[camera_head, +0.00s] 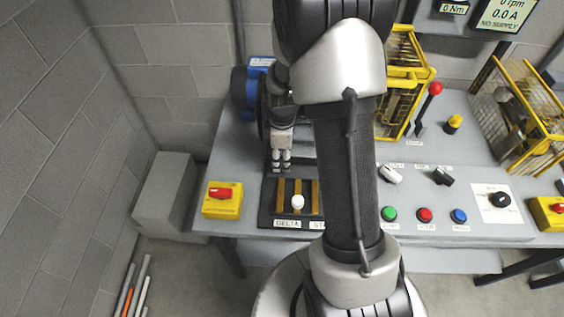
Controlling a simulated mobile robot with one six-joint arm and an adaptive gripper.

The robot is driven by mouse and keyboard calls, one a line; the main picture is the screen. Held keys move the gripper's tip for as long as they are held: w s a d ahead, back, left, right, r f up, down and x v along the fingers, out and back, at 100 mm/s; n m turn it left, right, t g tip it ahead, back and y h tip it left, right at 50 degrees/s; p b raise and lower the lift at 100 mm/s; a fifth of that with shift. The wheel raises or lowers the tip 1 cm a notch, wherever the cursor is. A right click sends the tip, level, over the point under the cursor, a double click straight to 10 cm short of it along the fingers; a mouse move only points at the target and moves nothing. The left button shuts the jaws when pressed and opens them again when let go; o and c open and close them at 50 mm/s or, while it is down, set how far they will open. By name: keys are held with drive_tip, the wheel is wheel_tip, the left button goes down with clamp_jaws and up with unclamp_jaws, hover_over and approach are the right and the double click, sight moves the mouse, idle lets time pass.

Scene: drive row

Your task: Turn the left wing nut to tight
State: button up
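I cannot make out a wing nut in the head view; my arm covers much of the middle of the bench. My gripper (281,167) hangs with its fingers downward over the left part of the bench, behind the panel labelled DELTA (268,217) and in front of the blue motor (240,92). Its two fingers look close together, with at most a narrow gap. I see nothing between them, but they are too small to tell how far they are open.
The panel has a white knob (297,202). A yellow box with a red switch (221,200) is at the left. Yellow guards (520,110) and a red-tipped lever (430,105) stand right of my arm. Buttons and knobs line the front. Block walls stand behind and left.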

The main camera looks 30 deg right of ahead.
drive_tip(key=shift+f, duration=0.75)
drive_tip(key=shift+c, duration=0.4)
clamp_jaws()
